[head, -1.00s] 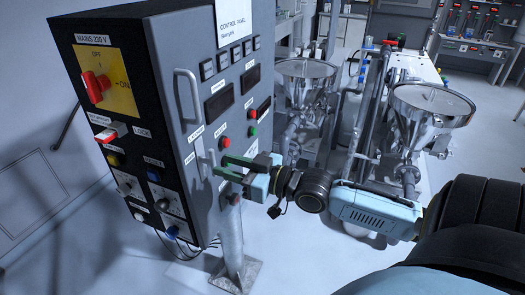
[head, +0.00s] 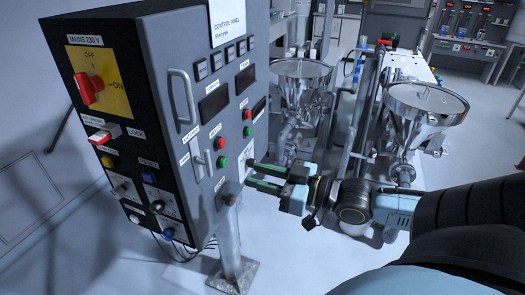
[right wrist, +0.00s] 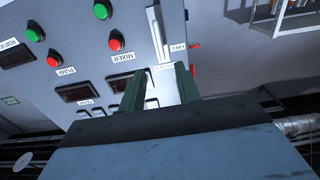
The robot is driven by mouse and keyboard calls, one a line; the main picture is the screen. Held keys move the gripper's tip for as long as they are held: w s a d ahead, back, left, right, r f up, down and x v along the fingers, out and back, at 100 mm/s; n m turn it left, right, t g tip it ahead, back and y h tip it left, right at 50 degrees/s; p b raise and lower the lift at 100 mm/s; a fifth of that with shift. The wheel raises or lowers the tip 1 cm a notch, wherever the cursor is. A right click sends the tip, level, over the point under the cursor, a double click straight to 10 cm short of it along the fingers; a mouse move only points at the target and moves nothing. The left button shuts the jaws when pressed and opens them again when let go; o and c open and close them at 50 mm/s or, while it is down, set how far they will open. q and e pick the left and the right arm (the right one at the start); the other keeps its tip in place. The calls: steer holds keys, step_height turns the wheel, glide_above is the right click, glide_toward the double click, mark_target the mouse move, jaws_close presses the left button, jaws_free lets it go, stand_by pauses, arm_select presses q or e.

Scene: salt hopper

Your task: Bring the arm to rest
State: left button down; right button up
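My right gripper (head: 249,172) reaches in from the right in the head view, at the right side of the grey control panel (head: 190,60). Its two green fingers are apart with nothing between them. The right wrist view shows the same gripper (right wrist: 160,80) with a gap between the fingers and the panel face (right wrist: 85,25) beyond. A small silver lever (head: 202,164) on the panel stands left of the fingertips, apart from them. My left gripper is not in view.
A red mains switch (head: 88,88) is on the panel's black side. The panel's post (head: 228,240) meets the floor below. Pale floor (head: 310,255) lies open in front.

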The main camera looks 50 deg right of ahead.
stand_by(0.5)
steer(key=s+d+f+m+g+h+b, duration=0.1)
steer(key=s+d+f+g+h, duration=0.2)
steer(key=f, duration=0.9)
steer(key=s+d+f+m+g+h+b, duration=0.15)
steer(key=d+f, duration=0.35)
steer(key=f, duration=0.7)
steer(key=s+d+f+m+g+h+b, duration=0.1)
steer(key=s+d+f+m+h+b, duration=0.25)
steer(key=f, duration=0.85)
steer(key=s+a+f+n+g, duration=0.1)
steer(key=s+a+f+g, duration=0.1)
steer(key=s+f, duration=0.35)
steer(key=s+a+f+g, duration=0.2)
steer(key=s+a+f, duration=0.1)
steer(key=f, duration=0.6)
steer(key=s+a+f+n+g, duration=0.1)
steer(key=s+a+f+g, duration=0.1)
steer(key=s+f, duration=0.35)
steer(key=s+a+f+n+g+y+b, duration=0.1)
steer(key=s+a+f+g, duration=0.3)
steer(key=s+a+f, duration=0.6)
steer(key=a+f+n+b, duration=0.1)
steer(key=a, duration=0.3)
steer(key=shift+f+b, duration=0.15)
steer(key=shift+b, duration=0.15)
steer(key=shift+o, duration=0.2)
steer(key=shift+s, duration=0.2)
